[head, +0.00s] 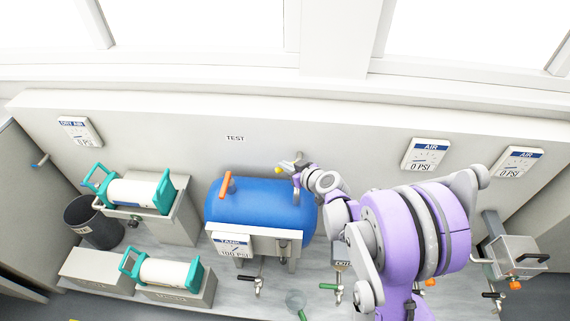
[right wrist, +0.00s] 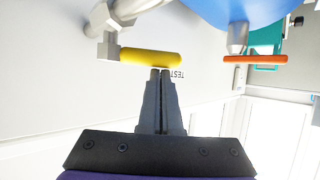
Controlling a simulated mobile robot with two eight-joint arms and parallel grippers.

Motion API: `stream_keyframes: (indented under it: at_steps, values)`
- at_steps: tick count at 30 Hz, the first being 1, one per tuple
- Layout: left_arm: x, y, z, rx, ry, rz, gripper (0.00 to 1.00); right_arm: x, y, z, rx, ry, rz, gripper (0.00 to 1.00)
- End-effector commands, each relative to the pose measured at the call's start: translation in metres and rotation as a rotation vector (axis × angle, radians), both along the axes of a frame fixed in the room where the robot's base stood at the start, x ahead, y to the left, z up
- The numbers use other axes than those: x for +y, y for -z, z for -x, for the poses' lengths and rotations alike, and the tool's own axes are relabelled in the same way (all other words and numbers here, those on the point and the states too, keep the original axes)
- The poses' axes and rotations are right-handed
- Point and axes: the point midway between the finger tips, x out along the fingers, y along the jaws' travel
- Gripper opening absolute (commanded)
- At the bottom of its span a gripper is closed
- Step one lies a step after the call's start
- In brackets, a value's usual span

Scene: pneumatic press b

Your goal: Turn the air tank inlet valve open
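The blue air tank (head: 262,207) stands on a stand by the back wall, with its gauge panel (head: 232,244) on the front. A valve with a yellow handle (head: 278,170) is behind the tank's top right; the yellow handle (right wrist: 150,57) lies crosswise in the right wrist view, on a grey pipe fitting. My right gripper (head: 296,170) reaches over the tank's right end. In the right wrist view its fingers (right wrist: 160,72) are together, with tips right at the yellow handle's lower edge. I cannot tell whether they touch. Nothing shows between them. My left gripper is out of view.
An orange handle (head: 226,185) stands on the tank's top left, also in the right wrist view (right wrist: 255,59). Two teal-ended cylinders, upper (head: 137,192) and lower (head: 164,271), are at left. AIR gauges (head: 426,154) hang on the right wall. My arm covers the middle right.

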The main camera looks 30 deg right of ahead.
Motion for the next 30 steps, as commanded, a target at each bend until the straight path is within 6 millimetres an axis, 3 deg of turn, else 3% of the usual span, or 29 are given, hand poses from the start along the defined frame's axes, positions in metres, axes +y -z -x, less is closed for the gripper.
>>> stream_keyframes:
  at_steps: [30]
  values:
    - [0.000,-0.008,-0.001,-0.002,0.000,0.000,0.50,-0.007,0.001,0.017,0.002,-0.045,0.002,0.00]
